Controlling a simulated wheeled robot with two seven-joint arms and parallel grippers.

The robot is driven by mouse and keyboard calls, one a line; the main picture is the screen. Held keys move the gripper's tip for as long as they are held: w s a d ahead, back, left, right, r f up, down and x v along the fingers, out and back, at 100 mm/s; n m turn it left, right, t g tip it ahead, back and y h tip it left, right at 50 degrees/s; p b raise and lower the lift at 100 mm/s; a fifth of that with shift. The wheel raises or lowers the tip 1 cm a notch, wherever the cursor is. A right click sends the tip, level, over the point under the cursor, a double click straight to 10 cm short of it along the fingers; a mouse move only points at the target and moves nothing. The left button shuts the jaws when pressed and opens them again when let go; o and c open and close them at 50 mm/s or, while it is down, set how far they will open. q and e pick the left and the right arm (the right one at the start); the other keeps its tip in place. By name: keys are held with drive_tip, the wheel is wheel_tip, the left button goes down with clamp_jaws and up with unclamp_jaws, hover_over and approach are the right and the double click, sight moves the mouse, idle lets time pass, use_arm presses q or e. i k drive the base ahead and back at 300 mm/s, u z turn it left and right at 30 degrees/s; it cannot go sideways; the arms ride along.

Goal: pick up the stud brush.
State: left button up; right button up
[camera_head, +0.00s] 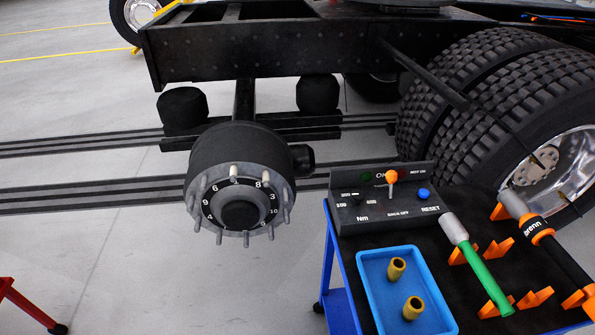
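A tool with a green handle and a grey cylindrical head, which looks like the stud brush (485,278), lies on the dark top of the blue cart (345,285). It lies slanted, head toward the control box and handle toward the front, beside orange holders (464,254). No gripper is near it. Neither of my grippers is in view.
A blue tray (377,308) with two brass-coloured sleeves stands left of the tool. A control box (381,200) with knobs is behind. A black-and-orange tool (540,235) lies to the right. The studded hub (240,205) and large tyres (505,95) are beyond the cart.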

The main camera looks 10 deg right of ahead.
sight(456, 233)
drive_tip(key=z, duration=1.25)
drive_tip(key=k, duration=0.55)
drive_tip(key=z, duration=2.2)
drive_tip(key=i, duration=1.45)
drive_tip(key=u, duration=3.8)
